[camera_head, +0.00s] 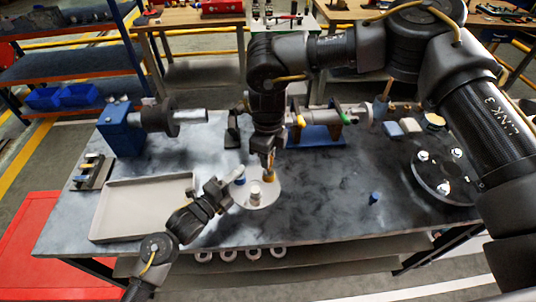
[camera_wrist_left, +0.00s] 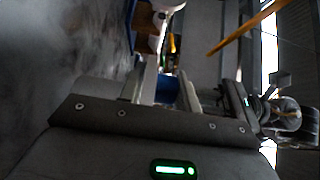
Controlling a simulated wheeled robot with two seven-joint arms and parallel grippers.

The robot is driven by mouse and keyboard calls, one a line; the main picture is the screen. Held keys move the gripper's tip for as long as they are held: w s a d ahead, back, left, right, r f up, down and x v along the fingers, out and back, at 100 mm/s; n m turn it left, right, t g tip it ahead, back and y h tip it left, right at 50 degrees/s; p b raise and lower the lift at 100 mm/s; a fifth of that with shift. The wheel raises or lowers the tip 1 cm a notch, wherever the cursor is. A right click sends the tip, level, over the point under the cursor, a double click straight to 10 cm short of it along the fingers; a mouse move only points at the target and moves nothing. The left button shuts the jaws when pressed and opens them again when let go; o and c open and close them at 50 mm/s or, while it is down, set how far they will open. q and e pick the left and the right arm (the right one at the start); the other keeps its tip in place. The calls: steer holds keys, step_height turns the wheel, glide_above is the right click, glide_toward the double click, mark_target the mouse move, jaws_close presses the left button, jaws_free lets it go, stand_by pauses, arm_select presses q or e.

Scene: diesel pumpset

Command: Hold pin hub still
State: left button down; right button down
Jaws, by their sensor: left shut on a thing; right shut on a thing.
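The pin hub is a pale round disc (camera_head: 272,194) lying on the dark tabletop, with a silver boss (camera_head: 255,194) standing on it. My left gripper (camera_head: 238,180) comes in from the left at the disc's left edge. It is shut on a blue pin (camera_head: 240,182); blue also shows between its jaws in the left wrist view (camera_wrist_left: 166,90). My right gripper (camera_head: 269,160) points down from above and is shut on a brass-coloured pin (camera_head: 268,178) at the disc's back right. Whether that pin's lower end touches the disc is unclear.
An empty pale tray (camera_head: 125,208) lies at the left. A blue motor block (camera_head: 120,130) stands behind it. A loose blue pin (camera_head: 374,198) stands right of the hub. A black disc with silver pieces (camera_head: 430,188) is farther right. The table's front middle is clear.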

arm_select(q)
steer(key=shift+f, duration=0.1)
arm_select(e)
steer(key=shift+f, duration=1.55)
steer(key=c, duration=1.2)
jaws_free()
step_height(320, 180, up, 12)
steer(key=shift+r, duration=0.1)
arm_select(q)
steer(key=c, duration=0.9)
jaws_free()
